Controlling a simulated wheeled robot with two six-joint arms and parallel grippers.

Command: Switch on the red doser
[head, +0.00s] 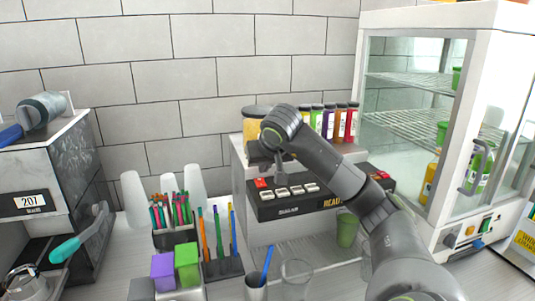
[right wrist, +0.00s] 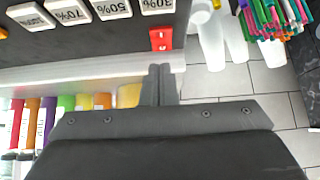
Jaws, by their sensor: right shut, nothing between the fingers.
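The dispenser (head: 237,165) has a dark front panel with a red switch (head: 262,183) at its left end, white percentage buttons (head: 283,193) beside it and a display reading READY. A row of coloured bottles stands on top, with a red bottle (head: 352,121) at the right end. In the right wrist view, the red switch (right wrist: 161,39) is just beyond my shut, empty right gripper (right wrist: 160,70), with a visible gap. In the head view, my right gripper (head: 279,158) points down above the panel's left part; my arm covers the panel's middle. My left gripper is out of view.
Pen-like sticks in dark holders (head: 222,267), purple (head: 163,271) and green blocks (head: 187,264) stand front left. A clear cup (head: 297,274) and a green cup (head: 347,229) are near the dispenser. A glass cabinet (head: 413,110) stands right, a grey machine (head: 50,185) left.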

